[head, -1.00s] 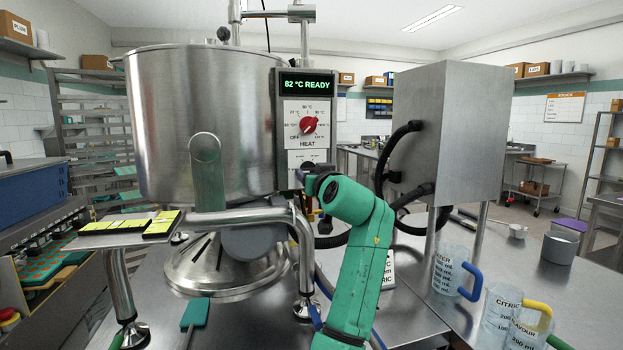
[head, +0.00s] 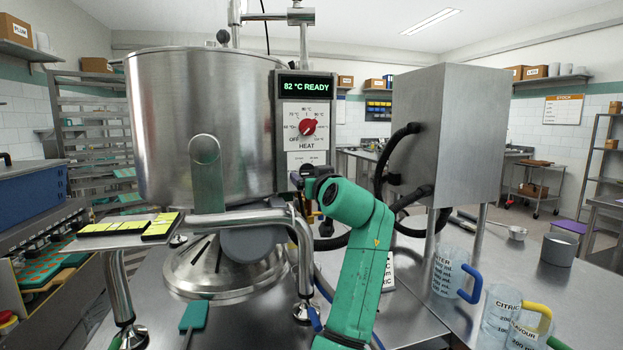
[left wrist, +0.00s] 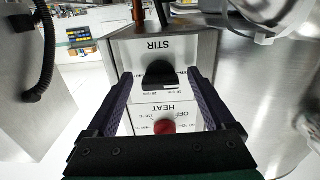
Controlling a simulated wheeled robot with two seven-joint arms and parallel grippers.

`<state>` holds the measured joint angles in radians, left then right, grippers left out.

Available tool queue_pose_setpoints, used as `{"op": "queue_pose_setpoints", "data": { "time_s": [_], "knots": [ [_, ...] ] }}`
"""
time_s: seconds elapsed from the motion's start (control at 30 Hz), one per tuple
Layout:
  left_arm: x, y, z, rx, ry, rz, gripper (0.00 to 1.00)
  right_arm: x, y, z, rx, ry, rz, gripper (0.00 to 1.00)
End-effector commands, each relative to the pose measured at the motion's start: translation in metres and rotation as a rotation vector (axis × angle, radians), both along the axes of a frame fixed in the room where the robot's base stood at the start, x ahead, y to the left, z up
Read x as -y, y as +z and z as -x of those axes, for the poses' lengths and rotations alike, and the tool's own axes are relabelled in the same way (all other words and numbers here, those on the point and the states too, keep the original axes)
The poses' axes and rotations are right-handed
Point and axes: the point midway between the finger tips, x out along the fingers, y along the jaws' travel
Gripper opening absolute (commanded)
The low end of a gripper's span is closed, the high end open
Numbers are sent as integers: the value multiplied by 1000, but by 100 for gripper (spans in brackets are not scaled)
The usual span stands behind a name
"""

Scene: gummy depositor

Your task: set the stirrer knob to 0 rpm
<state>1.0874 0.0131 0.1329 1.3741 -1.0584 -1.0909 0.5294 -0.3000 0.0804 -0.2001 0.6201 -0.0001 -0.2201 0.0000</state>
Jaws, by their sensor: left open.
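The black stirrer knob (left wrist: 160,76) sits on the white STIR panel (left wrist: 180,50), which appears upside down in the left wrist view. My left gripper (left wrist: 160,74) is open, with one dark finger on each side of the knob and a visible gap on both sides. In the head view, the gripper (head: 313,180) is at the lower part of the control box and hides the knob. The STIR panel's top edge (head: 307,157) shows above it. The knob's exact setting is too small to read. My right gripper is not in view.
The red heat knob (head: 308,127) is just above the STIR panel, below the display (head: 306,86) reading 82 °C READY. The steel kettle (head: 200,110) stands left. A steel cabinet (head: 460,130) with black hoses stands right. Measuring jugs (head: 450,275) stand at lower right.

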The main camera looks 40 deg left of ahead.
Motion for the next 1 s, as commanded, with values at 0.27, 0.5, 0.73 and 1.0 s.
{"op": "queue_pose_setpoints", "data": {
  "time_s": [0.27, 0.5, 0.73, 1.0],
  "knots": [
    [43, -4, 28, 4, -4, 0, 88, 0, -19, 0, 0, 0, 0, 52],
    [99, -3, 68, 3, -4, 2, 88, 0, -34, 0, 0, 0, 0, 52],
    [120, -1, 82, -2, -2, 2, 88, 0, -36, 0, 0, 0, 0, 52],
    [120, 0, 82, -1, -1, 2, 88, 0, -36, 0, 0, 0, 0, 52]
  ]
}}
